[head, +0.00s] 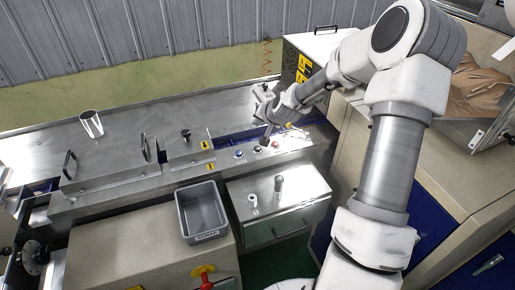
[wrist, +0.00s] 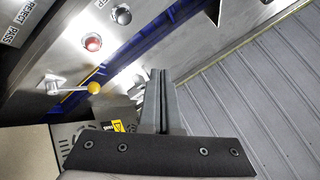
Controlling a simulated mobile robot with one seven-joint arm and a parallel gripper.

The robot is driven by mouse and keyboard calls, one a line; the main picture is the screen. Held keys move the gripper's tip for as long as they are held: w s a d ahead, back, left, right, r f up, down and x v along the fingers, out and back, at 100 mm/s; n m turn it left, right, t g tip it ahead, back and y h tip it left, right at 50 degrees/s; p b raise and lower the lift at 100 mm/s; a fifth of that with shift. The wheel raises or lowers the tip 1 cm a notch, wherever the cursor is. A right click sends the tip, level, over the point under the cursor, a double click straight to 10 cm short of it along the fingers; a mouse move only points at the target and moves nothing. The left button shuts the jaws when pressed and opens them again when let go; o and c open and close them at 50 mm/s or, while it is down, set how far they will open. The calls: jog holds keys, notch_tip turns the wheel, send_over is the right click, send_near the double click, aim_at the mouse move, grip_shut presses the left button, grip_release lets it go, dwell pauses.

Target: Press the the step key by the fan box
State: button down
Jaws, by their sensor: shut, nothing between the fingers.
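The fan box (head: 303,68), with a dark vent and yellow markings, stands at the back right of the metal bench; its corner with a yellow sticker (wrist: 118,126) shows in the wrist view. A row of round keys lies on the bench's front strip: a blue one (head: 239,154), a silver one (head: 258,149) and a red one (head: 275,144) nearest the box. The wrist view shows the red key (wrist: 92,43) and a silver key (wrist: 122,15). I cannot read which is the step key. My gripper (head: 267,137) is shut and empty above this strip, its fingers (wrist: 160,78) apart from the keys.
A lever with a yellow ball (wrist: 94,88) sticks up beside the red key. A grey bin (head: 182,215) and a metal cabinet with two short posts (head: 279,184) stand in front. A metal cup (head: 91,124) is at the left. A corrugated wall (head: 150,35) is behind.

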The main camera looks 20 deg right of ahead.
jog(key=b, duration=0.4)
send_over(257, 148)
jog(key=f, duration=0.4)
jog(key=s+f, duration=0.1)
jog(key=f, duration=0.2)
jog(key=shift+f+b, duration=0.5)
jog(key=shift+f, duration=0.1)
dwell(1.0)
jog(key=shift+f+b, duration=0.4)
jog(key=shift+b, duration=0.15)
jog(key=shift+f+b, duration=0.5)
dwell(0.4)
jog(key=shift+r, duration=0.15)
jog(key=shift+r+p, duration=0.45)
jog(key=shift+r, duration=0.3)
jog(key=shift+r, duration=0.1)
